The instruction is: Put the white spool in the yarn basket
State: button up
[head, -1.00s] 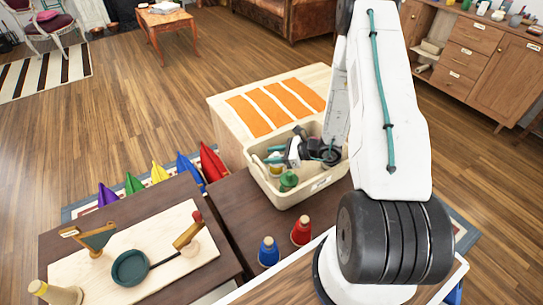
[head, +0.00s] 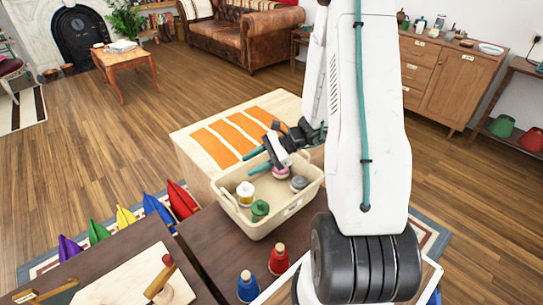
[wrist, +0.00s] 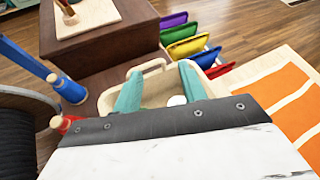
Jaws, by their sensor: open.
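The yarn basket (head: 229,208) is a cream bin with handles on the dark table; its rim also shows in the wrist view (wrist: 112,92). A white spool (head: 246,190) with a yellowish lower part stands inside it at the left. A round white top (wrist: 177,100) shows between my fingers in the wrist view, probably the same spool. My gripper (head: 249,163) has teal fingers spread apart, with nothing between them, above the basket's far left side. The fingers also show over the basket in the wrist view (wrist: 159,70).
Green (head: 260,208), pink (head: 281,173) and grey (head: 299,183) spools are also in the basket. Blue (head: 247,288) and red (head: 279,260) spools stand on the table in front. An orange-striped crate top (head: 205,150) lies behind.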

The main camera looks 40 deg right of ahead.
jog(key=s+a+r+n+g+h, duration=0.1)
jog(key=s+a+r+n+g, duration=0.25)
jog(key=a+r+n, duration=0.35)
jog(key=s+a+r+n+g+h, duration=0.2)
jog(key=s+a+r+n+g, duration=0.15)
jog(key=r, duration=0.45)
jog(key=s+r+n+t+h, duration=0.1)
jog(key=s+r+n+h, duration=0.3)
jog(key=s, duration=0.3)
jog(key=s+a+r+n+t+h, duration=0.1)
jog(key=s+r+n+h, duration=0.3)
jog(key=s, duration=0.4)
jog(key=shift+a+r+n+t, duration=0.3)
jog(key=shift+r+n, duration=0.6)
jog(key=shift+n, duration=0.15)
